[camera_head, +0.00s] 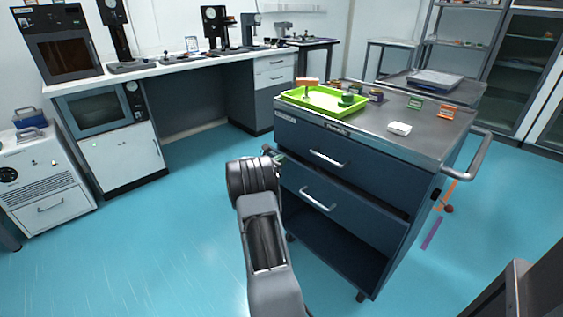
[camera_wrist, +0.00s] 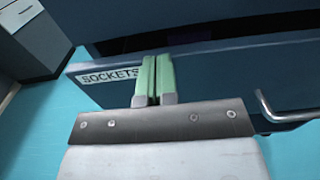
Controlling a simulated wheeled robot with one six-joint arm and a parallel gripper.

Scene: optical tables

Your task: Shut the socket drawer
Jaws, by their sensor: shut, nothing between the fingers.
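The socket drawer (camera_wrist: 215,75) is a dark blue drawer front with a white "SOCKETS" label (camera_wrist: 108,76) in the wrist view. A dark gap shows above its top edge, so it stands somewhat out. In the head view it appears as the lower drawer (camera_head: 345,215) of the cart, with a silver bar handle (camera_head: 318,199). My gripper's green fingers (camera_wrist: 154,80) are together and empty, in front of the drawer face just right of the label. I cannot tell whether they touch it. In the head view my wrist mostly hides the gripper (camera_head: 279,158).
The cart's upper drawer (camera_head: 320,150) looks closed. A lime green tray (camera_head: 322,101), small boxes and a white block (camera_head: 400,128) lie on the cart top. A workbench (camera_head: 200,62) stands behind. The blue floor left of the cart is clear.

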